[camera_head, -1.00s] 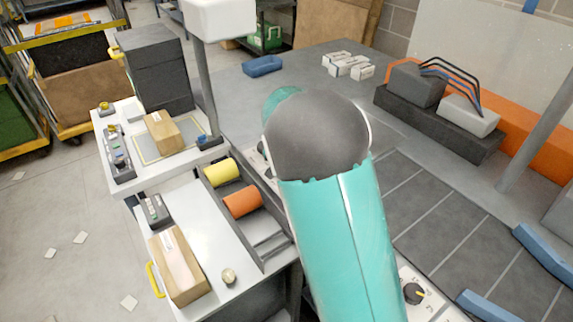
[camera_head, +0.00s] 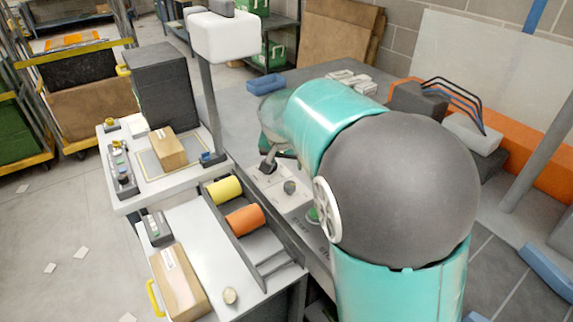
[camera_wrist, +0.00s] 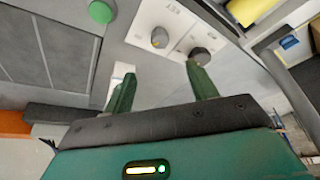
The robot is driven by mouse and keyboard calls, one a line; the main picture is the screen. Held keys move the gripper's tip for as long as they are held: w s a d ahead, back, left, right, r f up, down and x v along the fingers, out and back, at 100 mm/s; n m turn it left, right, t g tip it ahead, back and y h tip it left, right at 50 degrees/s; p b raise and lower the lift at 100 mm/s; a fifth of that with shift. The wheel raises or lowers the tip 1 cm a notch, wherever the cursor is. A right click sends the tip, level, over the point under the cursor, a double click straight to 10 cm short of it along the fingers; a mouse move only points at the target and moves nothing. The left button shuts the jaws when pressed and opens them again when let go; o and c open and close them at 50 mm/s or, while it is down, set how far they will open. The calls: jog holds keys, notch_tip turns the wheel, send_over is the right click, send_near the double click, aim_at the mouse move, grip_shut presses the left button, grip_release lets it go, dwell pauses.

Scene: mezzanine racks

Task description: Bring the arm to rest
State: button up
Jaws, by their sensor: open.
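My gripper (camera_wrist: 162,88) shows in the wrist view as two green fingers standing apart, with nothing between them. Beyond the fingers is a grey control panel with a white plate (camera_wrist: 175,30) carrying knobs, and a green button (camera_wrist: 101,11). In the head view my teal arm with its dark round joint fills the right middle and is bent, its far part pointing back and left over the panel (camera_head: 285,195). My gripper is hidden or not clear in the head view. I cannot tell whether the fingers touch the panel.
A white bench left of my arm holds a cardboard box (camera_head: 178,282), a yellow roll (camera_head: 224,189) and an orange roll (camera_head: 244,219) in a rack. A post with a white head (camera_head: 222,36) rises behind. A blue tray (camera_head: 265,83) lies at the back. Floor at far left is mostly clear.

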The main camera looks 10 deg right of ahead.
dwell(0.3)
jog(key=s+d+r+n+y, duration=0.1)
jog(key=s+r+n, duration=0.1)
jog(key=s, duration=1.3)
jog(key=s+d+r+n+t, duration=0.1)
jog(key=s+r, duration=0.3)
jog(key=s, duration=1.1)
jog(key=shift+d+r+n+t+y, duration=0.3)
jog(key=shift+n+y, duration=0.1)
jog(key=shift+n, duration=0.3)
